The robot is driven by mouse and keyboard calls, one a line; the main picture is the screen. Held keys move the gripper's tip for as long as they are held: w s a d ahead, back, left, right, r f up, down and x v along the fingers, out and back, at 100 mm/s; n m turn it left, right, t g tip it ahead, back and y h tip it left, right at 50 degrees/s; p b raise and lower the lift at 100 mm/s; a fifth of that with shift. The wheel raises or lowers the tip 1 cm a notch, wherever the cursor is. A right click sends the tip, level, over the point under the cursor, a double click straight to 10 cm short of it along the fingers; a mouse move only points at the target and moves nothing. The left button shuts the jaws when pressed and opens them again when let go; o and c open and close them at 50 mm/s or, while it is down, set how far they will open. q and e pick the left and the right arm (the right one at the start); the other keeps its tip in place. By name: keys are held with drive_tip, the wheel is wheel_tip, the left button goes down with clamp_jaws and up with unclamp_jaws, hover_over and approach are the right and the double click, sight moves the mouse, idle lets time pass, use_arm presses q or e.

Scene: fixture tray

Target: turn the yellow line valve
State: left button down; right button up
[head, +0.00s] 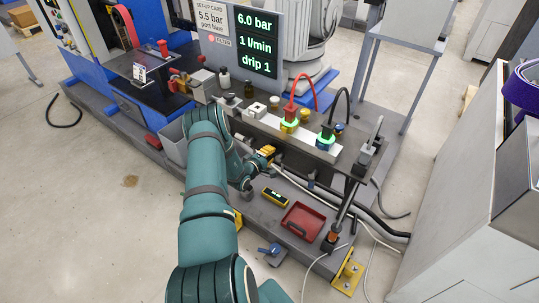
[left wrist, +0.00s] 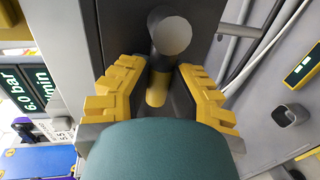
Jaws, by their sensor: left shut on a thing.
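My left gripper (head: 266,153) reaches under the front edge of the fixture bench. In the left wrist view its yellow fingers (left wrist: 158,98) stand on both sides of the yellow line valve (left wrist: 157,86), shut on its handle. A round grey end (left wrist: 171,36) shows just beyond the yellow part. In the head view the valve is hidden behind my gripper and arm. The display (head: 257,42) reads 6.0 bar, 1 l/min, drip 1. The set-up card (head: 211,18) reads 5.5 bar, port blue. My right gripper is not in view.
The bench top carries a metal bar (head: 262,122) with green-lit fittings and red and black hoses. Below lie a yellow meter (head: 275,197), a red tray (head: 302,222) and a blue-handled part (head: 270,250). Pale hoses run beside the gripper. Open floor lies at the left.

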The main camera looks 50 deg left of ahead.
use_arm(q)
drive_tip(key=shift+w+r, duration=0.15)
drive_tip(key=shift+r, duration=0.1)
drive_tip(key=c, duration=0.8)
unclamp_jaws()
drive_tip(key=shift+f, duration=0.1)
drive_tip(key=shift+c, duration=0.2)
drive_tip(key=v, duration=1.2)
